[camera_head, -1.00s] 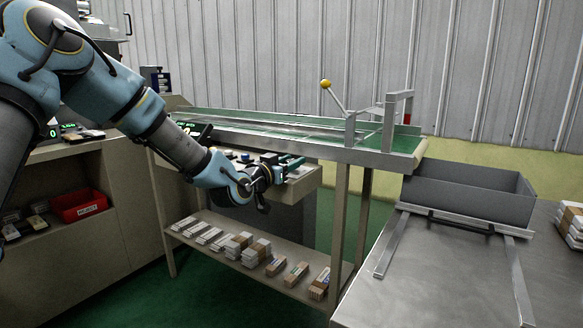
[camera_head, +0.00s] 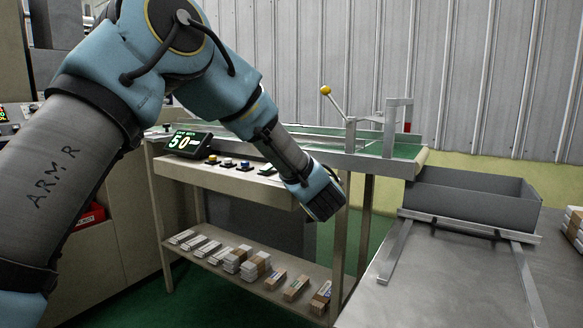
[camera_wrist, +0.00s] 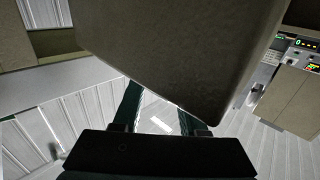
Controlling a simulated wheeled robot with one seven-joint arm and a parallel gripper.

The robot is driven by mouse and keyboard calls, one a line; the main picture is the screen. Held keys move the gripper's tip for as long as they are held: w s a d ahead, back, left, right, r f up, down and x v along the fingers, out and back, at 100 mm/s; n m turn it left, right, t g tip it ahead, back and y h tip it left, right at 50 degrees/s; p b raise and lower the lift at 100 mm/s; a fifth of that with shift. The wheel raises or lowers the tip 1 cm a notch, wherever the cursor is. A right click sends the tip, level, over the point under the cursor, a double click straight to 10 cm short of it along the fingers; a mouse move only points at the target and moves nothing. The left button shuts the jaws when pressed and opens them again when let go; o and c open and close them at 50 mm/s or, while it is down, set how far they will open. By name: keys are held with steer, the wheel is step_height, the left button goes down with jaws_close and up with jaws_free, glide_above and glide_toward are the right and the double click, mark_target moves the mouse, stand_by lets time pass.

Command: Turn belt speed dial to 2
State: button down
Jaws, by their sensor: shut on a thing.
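A sloped control console (camera_head: 175,172) with a row of small knobs (camera_head: 228,162) stands under the belt's near side. I cannot tell which knob is the belt speed dial, nor its setting. A display (camera_head: 187,142) above the console's left end reads 50. In the head view my arm's end hangs at the console's right end, its fingers not visible. In the wrist view both fingers of my gripper (camera_wrist: 160,98) show apart, their tips hidden behind a large beige-grey block (camera_wrist: 185,50). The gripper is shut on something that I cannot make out.
The green belt (camera_head: 330,142) runs behind the console, with a yellow-knobbed lever (camera_head: 326,91) and a metal frame at its right end. A grey tray (camera_head: 470,197) stands on the table at right. Several wrapped bundles (camera_head: 256,265) lie on the lower shelf.

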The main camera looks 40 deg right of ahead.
steer(key=shift+n+t+y, duration=0.4)
steer(key=shift+n+y, duration=0.1)
steer(key=shift+y, duration=0.2)
steer(key=shift+c, duration=2.2)
jaws_free()
steer(key=v, duration=1)
steer(key=shift+s+a, duration=0.15)
steer(key=shift+s, duration=0.2)
steer(key=shift+s, duration=0.1)
